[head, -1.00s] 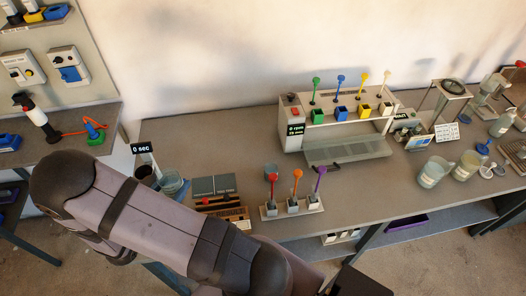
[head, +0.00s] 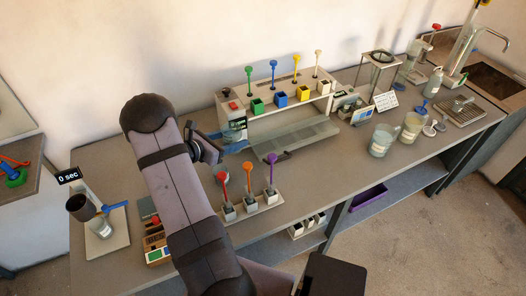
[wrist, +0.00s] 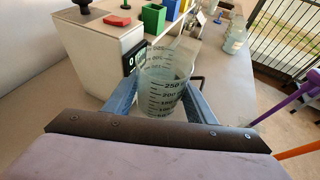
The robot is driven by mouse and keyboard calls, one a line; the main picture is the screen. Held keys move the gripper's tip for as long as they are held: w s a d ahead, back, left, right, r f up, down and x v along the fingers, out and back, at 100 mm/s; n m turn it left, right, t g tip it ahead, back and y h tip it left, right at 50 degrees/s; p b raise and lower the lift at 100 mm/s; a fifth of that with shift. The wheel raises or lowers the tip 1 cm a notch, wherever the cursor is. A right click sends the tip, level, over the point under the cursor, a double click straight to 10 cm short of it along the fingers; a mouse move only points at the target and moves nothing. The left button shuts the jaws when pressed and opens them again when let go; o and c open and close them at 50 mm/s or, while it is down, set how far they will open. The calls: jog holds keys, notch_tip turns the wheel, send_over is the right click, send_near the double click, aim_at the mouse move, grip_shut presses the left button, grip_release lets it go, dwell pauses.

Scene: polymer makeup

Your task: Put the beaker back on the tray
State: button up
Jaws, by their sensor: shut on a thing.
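My gripper (wrist: 160,96) is shut on a clear graduated beaker (wrist: 167,82) in the wrist view, one finger on each side. The beaker looks upright, with its scale facing the camera. In the head view my gripper (head: 218,152) is left of the dispenser, and the beaker is partly visible (head: 236,132) in front of its left end. A wide grey tray (head: 308,139) lies before the dispenser. A smaller ribbed tray (head: 466,111) lies at the far right by the sink. I cannot tell which tray is meant.
The dispenser (head: 287,96) has several coloured cups. A rack with red, orange and purple-handled tools (head: 252,203) stands near the arm. Two other beakers (head: 381,139) (head: 412,127) stand right.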

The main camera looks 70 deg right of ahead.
jog(key=s+d+f+b, duration=0.1)
jog(key=s+d, duration=0.2)
jog(key=s+d+f+b, duration=0.1)
jog(key=s+d+b, duration=0.1)
jog(key=s+d, duration=0.1)
jog(key=s+d+f+b, duration=0.2)
jog(key=s+d, duration=0.1)
jog(key=d, duration=0.1)
jog(key=shift+w+d+f+n+t+h+b, duration=0.25)
jog(key=shift+w+n+t+b, duration=0.1)
jog(key=shift+w+n+t, duration=0.15)
jog(key=shift+w+d+f+n+t+h+b, duration=0.15)
jog(key=shift+w+d+f+n+t+b, duration=0.1)
jog(key=shift+w+n+t+b, duration=0.2)
jog(key=shift+a+f, duration=0.1)
jog(key=shift+f+p, duration=0.85)
jog(key=shift+f, duration=0.55)
jog(key=shift+f+b, duration=0.2)
jog(key=shift+b, duration=0.1)
jog(key=o, duration=1.2)
